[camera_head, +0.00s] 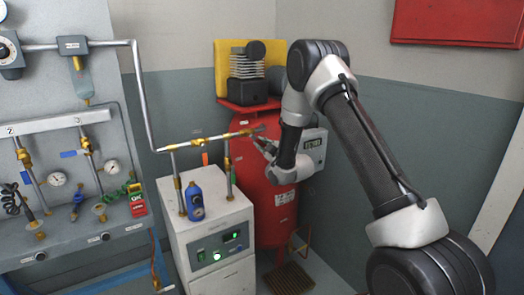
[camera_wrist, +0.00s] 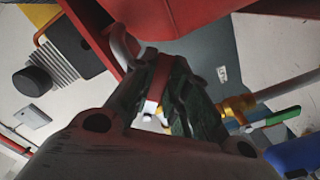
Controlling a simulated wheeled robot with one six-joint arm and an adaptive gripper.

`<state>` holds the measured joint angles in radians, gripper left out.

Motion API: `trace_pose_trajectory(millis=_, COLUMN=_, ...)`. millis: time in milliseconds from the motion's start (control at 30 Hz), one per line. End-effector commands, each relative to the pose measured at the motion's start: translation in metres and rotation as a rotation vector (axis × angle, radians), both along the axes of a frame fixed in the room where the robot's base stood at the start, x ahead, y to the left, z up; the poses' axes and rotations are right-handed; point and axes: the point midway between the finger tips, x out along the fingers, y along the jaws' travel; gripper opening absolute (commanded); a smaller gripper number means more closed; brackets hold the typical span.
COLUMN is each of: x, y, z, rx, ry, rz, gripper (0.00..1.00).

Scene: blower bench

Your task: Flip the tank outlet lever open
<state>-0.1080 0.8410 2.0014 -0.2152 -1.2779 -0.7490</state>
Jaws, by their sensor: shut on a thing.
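The red tank (camera_head: 275,192) stands behind the white cabinet in the head view. A pipe with brass fittings (camera_head: 248,132) runs to its upper left side. My gripper (camera_head: 262,141) is at the tank end of this pipe. In the wrist view my gripper (camera_wrist: 162,88) is shut on a narrow red piece (camera_wrist: 159,74), which looks like the tank outlet lever. Its dark fingers lie on both sides of the piece and hide part of it. Small white and brass parts (camera_wrist: 150,107) show just below it. The lever's angle to the pipe cannot be told in either view.
A compressor (camera_head: 246,80) sits on top of the tank. A grey meter box (camera_head: 314,147) is behind my wrist. In the wrist view a green handle (camera_wrist: 284,116) is at the right.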

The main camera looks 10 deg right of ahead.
Motion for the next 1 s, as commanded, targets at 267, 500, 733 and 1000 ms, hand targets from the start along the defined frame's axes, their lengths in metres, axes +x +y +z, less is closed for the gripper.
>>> trace_pose_trajectory(millis=267, x=0.003, y=-0.009, z=0.013, rx=-0.247, ry=-0.081, rz=-0.001, gripper=0.0)
trace_pose_trajectory(millis=500, x=0.004, y=-0.013, z=0.025, rx=-0.451, ry=-0.147, rz=0.001, gripper=0.0)
trace_pose_trajectory(millis=733, x=0.005, y=-0.014, z=0.033, rx=-0.603, ry=-0.197, rz=0.001, gripper=0.0)
trace_pose_trajectory(millis=1000, x=0.005, y=-0.015, z=0.039, rx=-0.707, ry=-0.229, rz=0.001, gripper=0.0)
